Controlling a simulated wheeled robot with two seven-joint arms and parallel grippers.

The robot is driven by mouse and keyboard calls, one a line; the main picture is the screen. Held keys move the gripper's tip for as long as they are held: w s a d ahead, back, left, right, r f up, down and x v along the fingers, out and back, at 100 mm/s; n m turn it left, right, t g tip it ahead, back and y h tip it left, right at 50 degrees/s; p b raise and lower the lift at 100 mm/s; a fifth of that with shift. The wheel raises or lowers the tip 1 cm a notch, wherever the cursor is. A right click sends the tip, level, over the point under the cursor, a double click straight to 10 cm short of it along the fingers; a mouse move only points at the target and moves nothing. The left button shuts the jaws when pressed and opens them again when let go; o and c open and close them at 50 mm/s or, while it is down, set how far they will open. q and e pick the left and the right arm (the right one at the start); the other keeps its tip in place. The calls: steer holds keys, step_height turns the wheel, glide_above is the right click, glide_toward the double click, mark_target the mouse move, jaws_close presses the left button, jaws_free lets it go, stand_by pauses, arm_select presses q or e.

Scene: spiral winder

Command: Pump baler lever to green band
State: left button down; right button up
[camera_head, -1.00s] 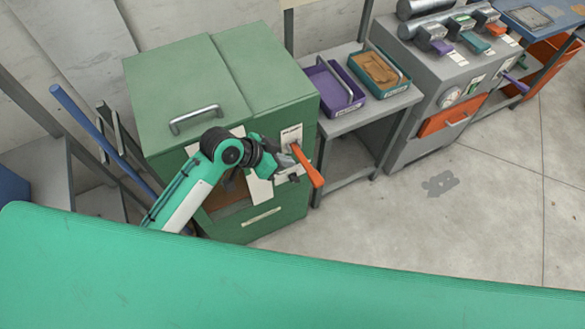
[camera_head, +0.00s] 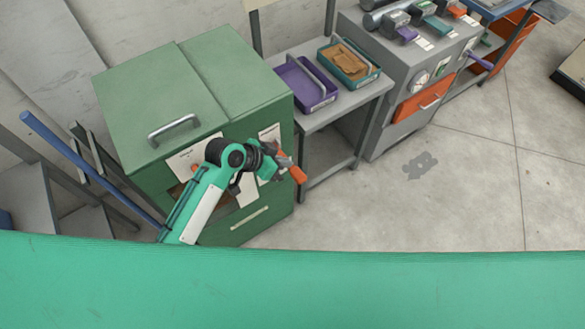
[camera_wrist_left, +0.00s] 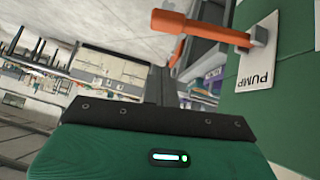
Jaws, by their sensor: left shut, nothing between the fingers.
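The green baler (camera_head: 215,85) stands left of centre in the head view. Its orange lever (camera_head: 298,174) sticks out and slopes down from the right part of its front. In the left wrist view the lever (camera_wrist_left: 200,28) runs leftward from a pivot beside the white PUMP plate (camera_wrist_left: 262,65). My left gripper (camera_head: 277,160) is shut and empty close to the lever, and partly hides it in the head view. In the wrist view its fingers (camera_wrist_left: 160,84) lie below the lever's handle end; contact cannot be told. No green band can be made out. My right gripper is not in view.
A grey table (camera_head: 340,112) right of the baler holds a purple tray (camera_head: 306,86) and a teal tray (camera_head: 349,64). A grey cabinet with an orange drawer (camera_head: 423,98) stands beyond. A blue bar (camera_head: 90,168) leans at left. The floor at right is mostly clear.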

mark_target(301, 173)
arm_select(q)
steer(key=f, duration=0.1)
steer(key=d+f+p, duration=0.1)
steer(key=f, duration=0.1)
steer(key=d+f, duration=0.1)
steer(key=f, duration=0.1)
steer(key=shift+w+d+f+p, duration=0.15)
steer(key=shift+w+d+p, duration=0.05)
steer(key=shift+w+p, duration=0.2)
steer(key=shift+f, duration=0.6)
steer(key=shift+s+f, duration=0.1)
